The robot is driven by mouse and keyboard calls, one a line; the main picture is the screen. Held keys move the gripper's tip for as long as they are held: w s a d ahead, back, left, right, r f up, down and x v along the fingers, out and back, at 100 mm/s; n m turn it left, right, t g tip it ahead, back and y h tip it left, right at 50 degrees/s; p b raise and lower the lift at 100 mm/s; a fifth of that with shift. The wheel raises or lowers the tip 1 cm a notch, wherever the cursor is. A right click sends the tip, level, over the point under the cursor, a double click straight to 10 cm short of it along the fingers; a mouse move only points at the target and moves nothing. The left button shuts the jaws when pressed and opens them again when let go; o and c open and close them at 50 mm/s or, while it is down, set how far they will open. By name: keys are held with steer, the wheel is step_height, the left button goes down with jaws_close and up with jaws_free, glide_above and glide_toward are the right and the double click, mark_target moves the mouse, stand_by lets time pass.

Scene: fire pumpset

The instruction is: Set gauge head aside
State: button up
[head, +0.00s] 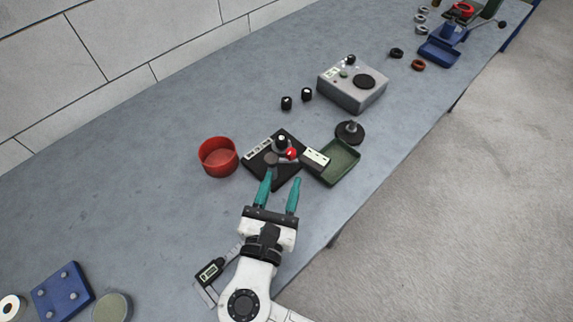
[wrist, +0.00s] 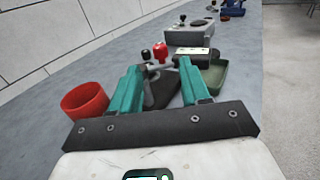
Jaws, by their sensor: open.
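My gripper (head: 281,184) is open and empty, its two teal fingers pointing at the near edge of a black square plate (head: 258,172). A fixture with a black knob (head: 282,141) and a red knob (head: 291,153) stands on that plate. A pale rectangular piece with a dark marking (head: 316,158) is beside the red knob, at the green tray's left edge; I cannot tell if it rests on the rim. Which of these parts is the gauge head is unclear. In the wrist view the red knob (wrist: 160,52) shows between the fingers (wrist: 160,72), beyond their tips.
A red bowl (head: 218,158) stands left of the plate, a green tray (head: 345,170) right of it. A black disc with a post (head: 350,132) and a grey instrument box (head: 352,95) lie beyond. A caliper (head: 209,272) lies near my arm. The bench is clear left of the bowl.

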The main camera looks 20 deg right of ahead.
steer(key=shift+v, duration=1.25)
